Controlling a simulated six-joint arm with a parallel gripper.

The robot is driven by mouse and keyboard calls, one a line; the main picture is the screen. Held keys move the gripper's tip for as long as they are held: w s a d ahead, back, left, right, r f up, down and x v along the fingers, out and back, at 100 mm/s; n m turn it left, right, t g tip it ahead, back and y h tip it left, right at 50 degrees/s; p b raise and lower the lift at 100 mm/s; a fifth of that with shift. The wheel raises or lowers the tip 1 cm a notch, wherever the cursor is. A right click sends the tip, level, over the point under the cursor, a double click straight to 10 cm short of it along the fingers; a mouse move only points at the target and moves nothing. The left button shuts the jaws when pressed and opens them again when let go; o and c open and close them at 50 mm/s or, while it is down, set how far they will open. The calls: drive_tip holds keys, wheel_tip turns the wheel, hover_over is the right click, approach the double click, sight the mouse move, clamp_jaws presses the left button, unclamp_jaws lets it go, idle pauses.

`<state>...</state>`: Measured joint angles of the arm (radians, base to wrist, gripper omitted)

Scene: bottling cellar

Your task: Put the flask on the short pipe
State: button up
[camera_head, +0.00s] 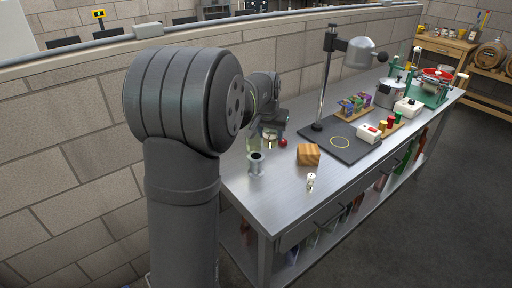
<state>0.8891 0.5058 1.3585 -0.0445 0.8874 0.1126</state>
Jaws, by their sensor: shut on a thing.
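My gripper (270,127) is at the far left part of the metal bench, pointing down. It is shut on a small glass vessel with a pale amber tint, which looks like the flask (270,136). My arm and gripper hide the flask's upper part, and I cannot tell whether its base is clear of the bench. The short pipe (256,165) is a grey upright tube with a dark open top. It stands on the bench, nearer the camera and a little left of the flask, apart from it.
A greenish glass piece (252,143) stands behind the pipe. A lamp stand (325,85) rises from a dark board (343,153). The bench's front left is clear.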

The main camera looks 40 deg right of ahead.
drive_tip(key=w+f, duration=0.1)
drive_tip(key=w, duration=0.1)
drive_tip(key=w+a+f, duration=0.1)
drive_tip(key=w, duration=0.1)
drive_tip(key=w+f, duration=0.1)
drive_tip(key=w, duration=0.1)
drive_tip(key=shift+a+f, duration=0.15)
drive_tip(key=shift+f, duration=2.15)
drive_tip(key=shift+f, duration=0.15)
drive_tip(key=o, duration=1.1)
drive_tip(key=v, duration=1.2)
drive_tip(key=shift+s+a, duration=0.1)
